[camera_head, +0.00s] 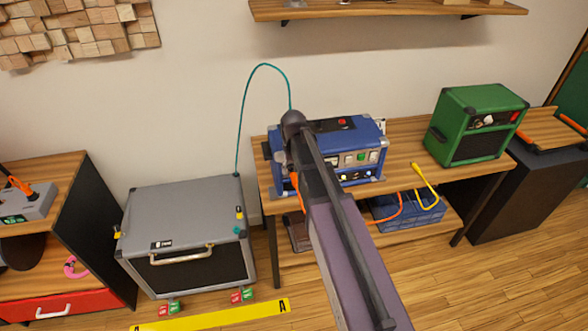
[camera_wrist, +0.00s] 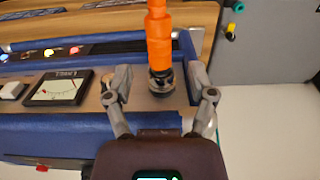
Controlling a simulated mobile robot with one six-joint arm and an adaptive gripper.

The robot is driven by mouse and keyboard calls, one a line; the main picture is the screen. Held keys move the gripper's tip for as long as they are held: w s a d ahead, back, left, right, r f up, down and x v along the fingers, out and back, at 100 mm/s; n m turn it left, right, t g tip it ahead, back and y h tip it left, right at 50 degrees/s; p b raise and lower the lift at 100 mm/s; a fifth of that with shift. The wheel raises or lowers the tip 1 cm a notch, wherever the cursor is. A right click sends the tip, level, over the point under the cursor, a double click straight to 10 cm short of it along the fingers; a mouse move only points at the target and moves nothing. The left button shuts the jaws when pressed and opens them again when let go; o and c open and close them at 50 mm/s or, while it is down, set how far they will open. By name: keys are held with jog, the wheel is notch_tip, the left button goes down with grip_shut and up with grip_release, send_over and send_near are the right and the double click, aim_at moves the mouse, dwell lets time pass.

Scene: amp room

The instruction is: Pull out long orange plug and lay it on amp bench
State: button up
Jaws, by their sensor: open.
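The long orange plug (camera_wrist: 158,35) stands in a dark metal-ringed socket on the front panel of the blue amp (camera_wrist: 60,130). In the wrist view, my gripper (camera_wrist: 160,84) is open, with one finger on each side of the plug's base. I see gaps between the fingers and the plug. In the head view, the blue amp (camera_head: 352,136) sits on the wooden amp bench (camera_head: 405,148). My arm covers part of its front. A strip of orange (camera_head: 296,188) shows left of my arm. My fingers are hidden there.
A green amp (camera_head: 478,125) stands at the bench's right. Bare bench top lies between the two amps. A grey cabinet (camera_head: 185,220) with a teal cable (camera_head: 245,95) stands to the left. A blue crate (camera_head: 405,212) with orange and yellow cables sits on the lower shelf.

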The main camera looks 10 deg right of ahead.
jog(key=shift+f+b, duration=0.85)
jog(key=shift+f, duration=0.3)
grip_shut()
